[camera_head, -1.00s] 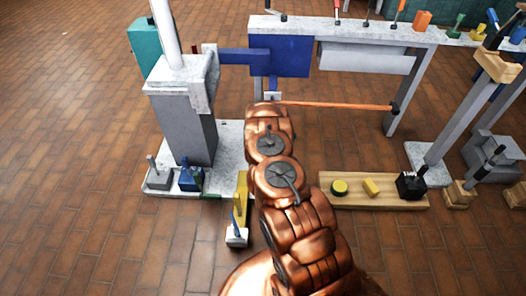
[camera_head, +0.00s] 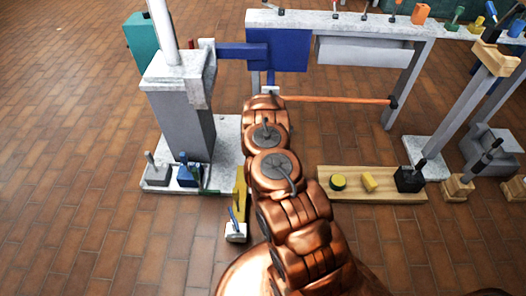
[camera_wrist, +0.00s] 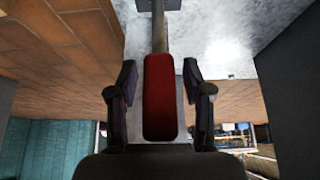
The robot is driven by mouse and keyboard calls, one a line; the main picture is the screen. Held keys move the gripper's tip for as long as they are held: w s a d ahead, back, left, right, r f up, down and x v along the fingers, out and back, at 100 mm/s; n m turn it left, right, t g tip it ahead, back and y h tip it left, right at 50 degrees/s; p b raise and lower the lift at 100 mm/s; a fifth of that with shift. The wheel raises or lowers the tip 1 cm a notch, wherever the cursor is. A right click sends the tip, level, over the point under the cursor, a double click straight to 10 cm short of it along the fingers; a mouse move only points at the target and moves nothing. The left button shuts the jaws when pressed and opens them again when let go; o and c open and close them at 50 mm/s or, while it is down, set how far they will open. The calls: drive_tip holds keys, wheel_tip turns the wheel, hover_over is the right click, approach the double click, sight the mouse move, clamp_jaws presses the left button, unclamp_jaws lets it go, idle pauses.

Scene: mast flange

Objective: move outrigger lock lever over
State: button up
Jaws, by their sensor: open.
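A red lever grip (camera_wrist: 163,97) on a grey shaft (camera_wrist: 158,32) fills the middle of the wrist view. It probably belongs to the outrigger lock lever, but I cannot tell for certain. My gripper (camera_wrist: 162,108) is open, with one dark finger on each side of the red grip. Gaps show between the fingers and the grip, so it is not clasped. In the head view my copper arm (camera_head: 275,165) reaches forward and hides my gripper and the spot where it works.
A grey mast post (camera_head: 180,115) on a pale base stands left of my arm. A blue block (camera_head: 278,50) and an orange rod (camera_head: 340,99) lie beyond it. A wooden board (camera_head: 385,190) with small parts is at right. Open brick floor (camera_head: 70,150) lies at left.

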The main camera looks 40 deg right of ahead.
drive_tip(key=shift+r, duration=0.1)
drive_tip(key=v, duration=1.1)
drive_tip(key=shift+s+a+r, duration=0.2)
drive_tip(key=shift+s+r, duration=0.05)
drive_tip(key=shift+r, duration=0.05)
idle(0.7)
